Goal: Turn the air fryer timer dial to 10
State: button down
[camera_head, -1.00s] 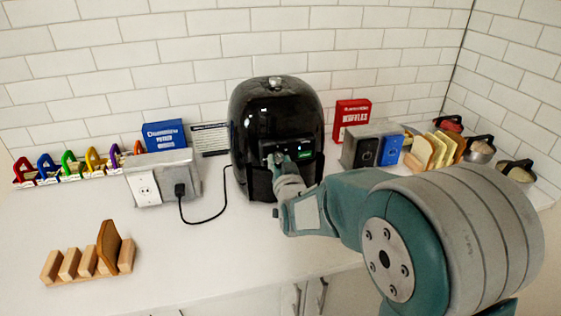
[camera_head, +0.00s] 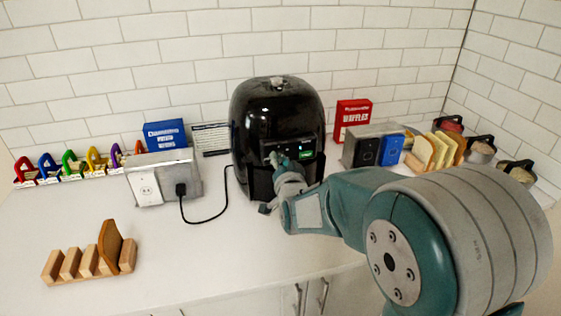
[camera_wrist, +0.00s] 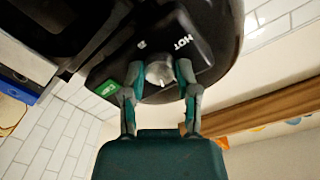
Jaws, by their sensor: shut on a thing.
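The black air fryer (camera_head: 275,105) stands on the counter against the tiled wall. Its front panel has a small green display (camera_head: 308,154), which also shows in the wrist view (camera_wrist: 107,88). My gripper (camera_head: 280,160) is at this panel and hides part of it. In the wrist view my gripper (camera_wrist: 160,72) has a finger on each side of the silver round timer dial (camera_wrist: 159,73) and is shut on it. The word "HOT" is on the panel beside the dial. The dial's setting is too small to read.
A grey outlet box (camera_head: 181,170) with the plugged-in black cord (camera_head: 206,219) is left of the fryer. A toaster (camera_head: 363,148) with bread slices (camera_head: 424,150) is to the right. A wooden rack (camera_head: 88,265) stands at the front left. The counter's front middle is clear.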

jog(key=m, duration=0.6)
jog(key=shift+g, duration=0.3)
jog(key=shift+f+m, duration=0.1)
jog(key=shift+m, duration=0.2)
jog(key=shift+c, duration=1.7)
grip_release()
jog(key=shift+y, duration=0.3)
jog(key=v, duration=1.1)
jog(key=shift+s, duration=0.45)
